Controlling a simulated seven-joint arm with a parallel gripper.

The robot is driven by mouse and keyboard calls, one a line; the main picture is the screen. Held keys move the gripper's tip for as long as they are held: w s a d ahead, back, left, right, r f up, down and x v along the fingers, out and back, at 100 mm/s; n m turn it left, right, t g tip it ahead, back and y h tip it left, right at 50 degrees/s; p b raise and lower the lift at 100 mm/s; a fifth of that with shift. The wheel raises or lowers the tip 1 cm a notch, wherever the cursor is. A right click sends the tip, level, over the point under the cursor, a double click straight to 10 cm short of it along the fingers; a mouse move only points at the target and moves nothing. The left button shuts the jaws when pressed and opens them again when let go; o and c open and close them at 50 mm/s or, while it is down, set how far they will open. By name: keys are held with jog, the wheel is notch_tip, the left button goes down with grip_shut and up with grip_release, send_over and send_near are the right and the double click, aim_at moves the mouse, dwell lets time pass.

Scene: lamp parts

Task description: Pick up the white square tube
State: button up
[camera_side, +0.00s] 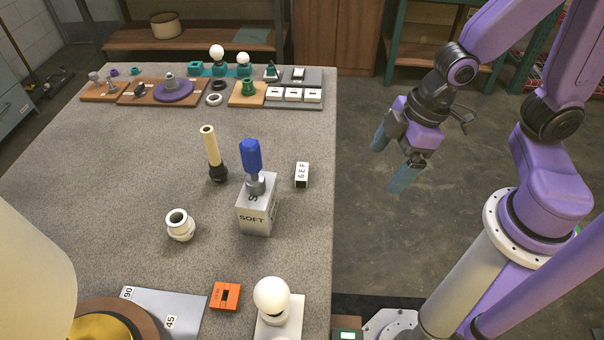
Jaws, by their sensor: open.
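Left of the white piece stands a grey block marked SOFT (257,216) with a blue-handled tool (251,156). A cream tube (210,147), a round white socket (180,225), an orange block (226,296) and a white bulb (271,295) are also on the table (110,180). Trays of parts line the back.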

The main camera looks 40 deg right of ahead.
aim_at(305, 171)
jog(key=w+a+f+t+y, duration=0.1)
jog(key=w+f+y, duration=0.1)
jog(key=w+f, duration=0.2)
jog(key=w+f+m+t+y, duration=0.1)
jog(key=w+f+t, duration=0.1)
jog(key=w+f, duration=0.2)
jog(key=w+a+f+t+y, duration=0.1)
jog(key=w+f+t+y, duration=0.1)
jog(key=w+f, duration=0.2)
jog(key=shift+w+a+y, duration=0.3)
jog(key=shift+w, duration=0.4)
jog(key=shift+w+d+f+m+t+y, duration=0.25)
jog(key=shift+d+f+m+t+y, duration=0.1)
jog(key=shift+d+f+t, duration=0.15)
jog(key=shift+w+d+f+m+t+y, duration=0.25)
jog(key=shift+d+f+m+t+y, duration=0.15)
jog(key=shift+d, duration=0.2)
jog(key=shift+w+d+f+m+t, duration=0.15)
jog(key=shift+d+m+t, duration=0.1)
jog(key=shift+d+t, duration=0.3)
jog(key=shift+x, duration=3.7)
jog(key=shift+a, duration=0.1)
jog(key=c, duration=1.1)
